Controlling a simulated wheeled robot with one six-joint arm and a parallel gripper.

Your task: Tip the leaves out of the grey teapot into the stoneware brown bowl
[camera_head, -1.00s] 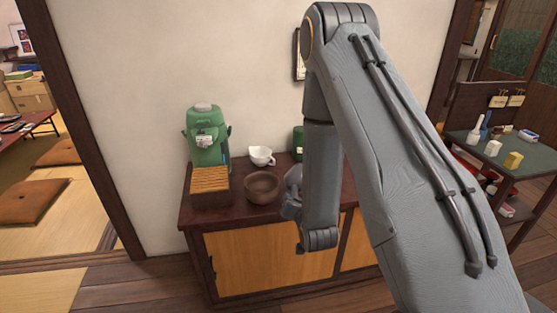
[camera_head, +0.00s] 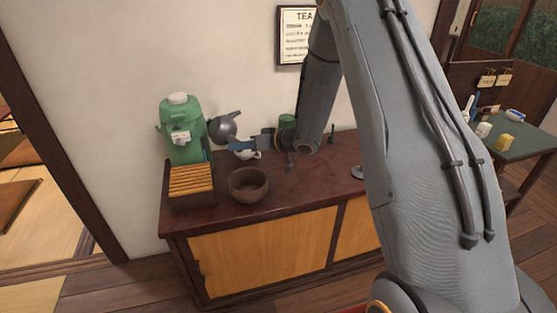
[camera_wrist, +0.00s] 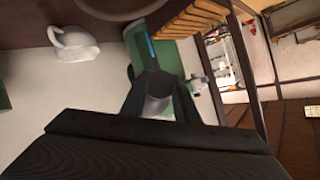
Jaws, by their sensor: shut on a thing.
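The grey teapot (camera_head: 222,129) is in the air in front of the green dispenser's right side, up and left of the bowl in the head view. My gripper (camera_head: 241,142) is shut on it from the right. The teapot looks tilted, with a narrow part pointing up and right; its opening and any leaves cannot be made out. The stoneware brown bowl (camera_head: 248,188) stands upright on the cabinet top, its visible inside dark. In the wrist view, a grey part of the teapot (camera_wrist: 158,92) shows between my fingers, and the bowl (camera_wrist: 115,8) is cut off at the top edge.
A green dispenser (camera_head: 183,140) and a slatted wooden box (camera_head: 192,181) stand left of the bowl. A white cup or pot (camera_head: 246,154) is behind it, and a green tin (camera_head: 287,121) further right.

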